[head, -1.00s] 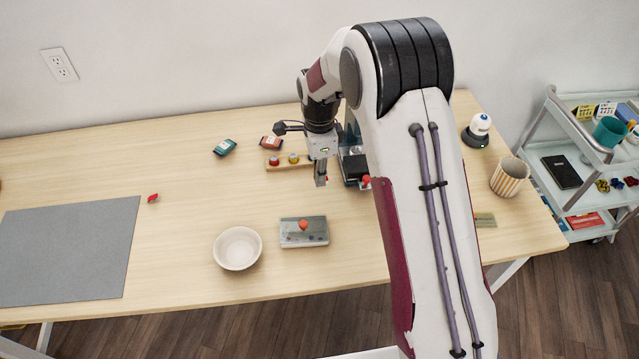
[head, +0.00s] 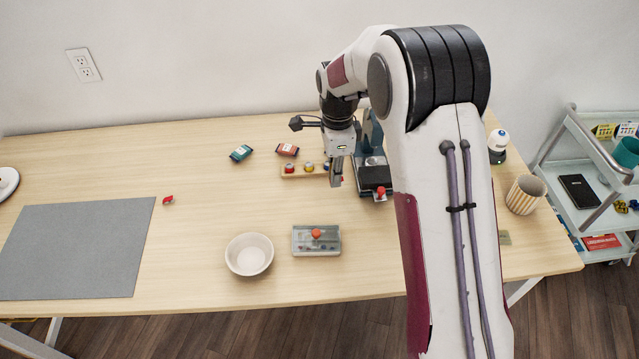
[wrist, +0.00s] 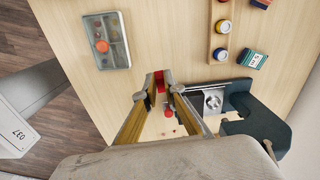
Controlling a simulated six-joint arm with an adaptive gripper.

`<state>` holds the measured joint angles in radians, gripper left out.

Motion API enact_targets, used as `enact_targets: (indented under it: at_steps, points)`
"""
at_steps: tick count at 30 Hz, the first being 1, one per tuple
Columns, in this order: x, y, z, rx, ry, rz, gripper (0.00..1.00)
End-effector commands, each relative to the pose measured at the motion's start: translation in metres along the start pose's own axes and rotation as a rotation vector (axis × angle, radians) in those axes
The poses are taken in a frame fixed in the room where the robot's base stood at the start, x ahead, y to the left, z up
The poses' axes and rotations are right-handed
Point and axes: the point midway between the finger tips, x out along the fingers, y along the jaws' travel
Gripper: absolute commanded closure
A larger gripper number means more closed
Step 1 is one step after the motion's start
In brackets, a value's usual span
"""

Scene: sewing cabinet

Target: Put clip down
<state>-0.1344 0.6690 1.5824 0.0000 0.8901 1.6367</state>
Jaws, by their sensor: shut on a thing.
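My gripper (head: 337,180) hangs over the table, just in front of a small wooden spool rack and left of a dark machine. In the wrist view its two fingers (wrist: 163,82) are closed on a small red clip (wrist: 159,79) at the tips, with bare wood behind. The clip cannot be made out in the head view. A small red object (head: 168,200), perhaps another clip, lies on the table by the grey mat's right edge.
The grey mat (head: 75,250) lies left. A cream bowl (head: 249,272) and a lidded box (head: 302,243) stand in front. The spool rack (head: 293,171), two packets (head: 241,153) and the machine (head: 377,178) are behind. The wood between mat and bowl is clear.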

Motion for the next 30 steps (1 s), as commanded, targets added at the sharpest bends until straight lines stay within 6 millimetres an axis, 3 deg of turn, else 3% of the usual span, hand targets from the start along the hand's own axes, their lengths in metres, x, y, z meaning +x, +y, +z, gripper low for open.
enact_targets:
  at_steps: [8, 14, 20, 30]
  points:
    - [0.000, 0.000, 0.005, -0.010, 0.000, 0.000, 0.96]
    - [-0.005, 0.001, 0.029, -0.052, -0.001, -0.009, 0.96]
    - [-0.014, 0.013, 0.073, -0.132, -0.002, -0.016, 0.96]
    - [-0.024, 0.057, 0.152, -0.220, -0.004, -0.017, 0.96]
